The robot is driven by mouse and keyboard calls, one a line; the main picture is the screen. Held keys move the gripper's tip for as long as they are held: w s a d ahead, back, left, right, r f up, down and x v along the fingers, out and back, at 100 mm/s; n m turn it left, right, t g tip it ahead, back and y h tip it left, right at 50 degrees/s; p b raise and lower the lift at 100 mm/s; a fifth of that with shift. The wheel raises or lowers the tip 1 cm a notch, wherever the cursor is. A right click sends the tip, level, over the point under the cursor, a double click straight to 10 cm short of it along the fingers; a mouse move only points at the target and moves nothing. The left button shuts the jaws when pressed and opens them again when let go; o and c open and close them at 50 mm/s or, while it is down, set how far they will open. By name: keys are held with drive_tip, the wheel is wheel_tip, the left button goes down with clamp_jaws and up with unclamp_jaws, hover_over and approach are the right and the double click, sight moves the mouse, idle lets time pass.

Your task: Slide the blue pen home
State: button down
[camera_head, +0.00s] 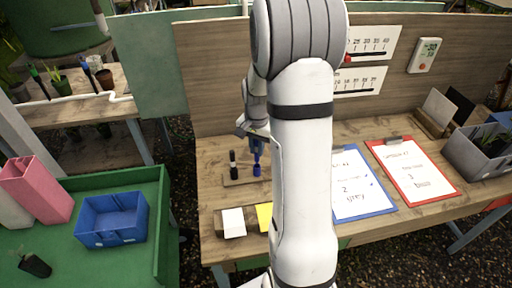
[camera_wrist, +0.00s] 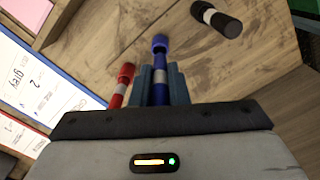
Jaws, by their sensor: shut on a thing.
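The blue pen (camera_head: 257,169) is upright in the head view, below my gripper (camera_head: 256,146). In the wrist view my gripper (camera_wrist: 161,86) is shut on the blue pen (camera_wrist: 160,44), with a finger on either side of its white band. The blue pen's lower end is over the wooden pen holder (camera_head: 232,183); I cannot tell whether it is in a hole. A black pen (camera_head: 233,164) stands upright in the holder to the left; it also shows in the wrist view (camera_wrist: 216,19). A red pen (camera_wrist: 121,86) stands close beside my fingers; my arm hides it in the head view.
White (camera_head: 233,222) and yellow (camera_head: 264,216) notes lie at the bench's front. Blue (camera_head: 363,184) and red (camera_head: 412,172) clipboards lie to the right. A grey planter box (camera_head: 480,152) stands at far right. A blue bin (camera_head: 112,220) stands on the green table at left.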

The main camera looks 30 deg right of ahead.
sight(257, 158)
drive_tip(key=shift+f, duration=0.15)
drive_tip(key=shift+f+b, duration=0.7)
drive_tip(key=shift+f, duration=0.1)
drive_tip(key=shift+f+b, duration=1.25)
drive_tip(key=shift+f, duration=0.3)
drive_tip(key=c, duration=1.3)
unclamp_jaws()
drive_tip(key=shift+r, duration=0.1)
